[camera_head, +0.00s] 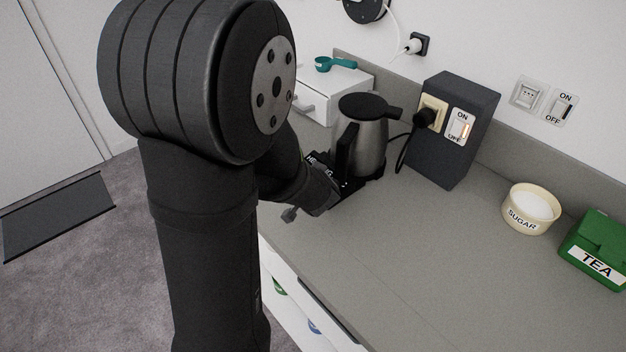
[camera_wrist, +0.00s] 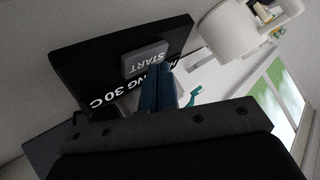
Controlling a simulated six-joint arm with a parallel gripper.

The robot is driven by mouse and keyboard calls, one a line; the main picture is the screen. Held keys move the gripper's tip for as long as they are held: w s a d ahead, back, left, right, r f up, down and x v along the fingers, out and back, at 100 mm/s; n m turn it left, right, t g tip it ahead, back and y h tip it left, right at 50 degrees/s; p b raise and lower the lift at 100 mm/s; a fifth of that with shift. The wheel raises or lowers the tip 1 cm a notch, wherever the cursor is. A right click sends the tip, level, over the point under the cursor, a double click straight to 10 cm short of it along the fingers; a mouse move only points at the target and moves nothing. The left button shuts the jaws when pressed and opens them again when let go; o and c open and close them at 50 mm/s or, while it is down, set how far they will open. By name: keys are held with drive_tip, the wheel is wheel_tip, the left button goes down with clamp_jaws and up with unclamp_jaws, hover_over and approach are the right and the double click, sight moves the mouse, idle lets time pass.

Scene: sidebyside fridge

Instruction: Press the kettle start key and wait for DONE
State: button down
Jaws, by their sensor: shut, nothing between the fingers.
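The kettle (camera_head: 370,143), steel with a black lid and handle, stands upright on its black base (camera_head: 348,190) on the counter. In the wrist view, the base's dark panel (camera_wrist: 95,62) carries a grey START key (camera_wrist: 148,58). White lettering on the panel ends in "NG 30 C"; part of it is hidden behind my fingers. My gripper (camera_wrist: 158,88) is shut and empty, with its blue-grey fingertips at the key's near edge. I cannot tell whether they touch the key. In the head view, my wrist covers part of the base and the fingertips are not clear.
A dark box (camera_head: 455,125) with a plugged socket and an ON/OFF switch (camera_head: 461,128) stands right of the kettle. A sugar bowl (camera_head: 530,210) and green tea box (camera_head: 598,248) are further right. The front counter is clear.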

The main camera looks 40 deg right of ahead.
drive_tip(key=shift+a+r, duration=0.1)
drive_tip(key=shift+r, duration=0.35)
drive_tip(key=shift+r, duration=0.1)
drive_tip(key=shift+a+r, duration=0.25)
drive_tip(key=shift+r, duration=0.5)
drive_tip(key=shift+a+r, duration=0.25)
drive_tip(key=shift+r, duration=0.55)
drive_tip(key=shift+a+r, duration=0.25)
drive_tip(key=shift+r, duration=0.5)
drive_tip(key=shift+a+r, duration=0.3)
drive_tip(key=shift+r, duration=0.6)
drive_tip(key=shift+a+r, duration=0.3)
drive_tip(key=shift+r, duration=0.6)
drive_tip(key=shift+f, duration=0.1)
